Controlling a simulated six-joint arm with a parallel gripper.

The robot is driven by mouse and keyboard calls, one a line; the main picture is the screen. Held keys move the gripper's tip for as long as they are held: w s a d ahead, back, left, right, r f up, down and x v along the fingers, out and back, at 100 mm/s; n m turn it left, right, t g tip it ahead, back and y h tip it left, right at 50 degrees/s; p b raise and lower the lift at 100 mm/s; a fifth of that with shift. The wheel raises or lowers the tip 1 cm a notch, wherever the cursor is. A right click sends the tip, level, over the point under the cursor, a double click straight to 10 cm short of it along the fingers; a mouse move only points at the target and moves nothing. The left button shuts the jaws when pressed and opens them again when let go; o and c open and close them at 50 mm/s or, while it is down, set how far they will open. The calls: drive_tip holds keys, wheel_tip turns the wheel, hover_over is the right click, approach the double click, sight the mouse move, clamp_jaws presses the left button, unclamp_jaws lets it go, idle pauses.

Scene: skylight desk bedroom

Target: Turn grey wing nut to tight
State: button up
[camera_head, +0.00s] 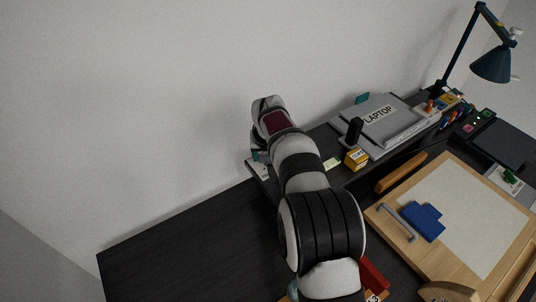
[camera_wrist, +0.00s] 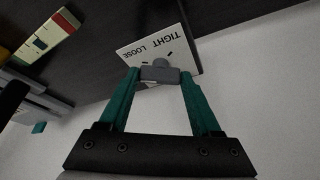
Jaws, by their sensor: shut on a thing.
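The grey wing nut (camera_wrist: 160,74) sits in front of a white plate (camera_wrist: 134,51) printed "TIGHT" and "LOOSE", seen upside down in the wrist view. My gripper (camera_wrist: 159,78) has its two teal fingers on either side of the wing nut, closed on its wings. In the head view the white plate (camera_head: 264,174) shows only in part at the back edge of the desk, beside my arm. My arm hides the wing nut there. I cannot read the wing nut's exact angle against the marks.
A desk lamp (camera_head: 491,65) stands at the far right. The dark desk's left part is clear. A wall rises behind.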

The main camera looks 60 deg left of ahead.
drive_tip(key=m+h, duration=0.1)
drive_tip(key=m, duration=0.2)
drive_tip(key=m+t, duration=0.1)
drive_tip(key=m, duration=0.1)
drive_tip(key=shift+s+a+m+h, duration=0.15)
drive_tip(key=shift+m+h, duration=0.25)
drive_tip(key=m+t+h, duration=0.1)
drive_tip(key=m, duration=0.3)
drive_tip(key=shift+a, duration=0.1)
drive_tip(key=shift+m+h, duration=0.3)
drive_tip(key=o, duration=1.4)
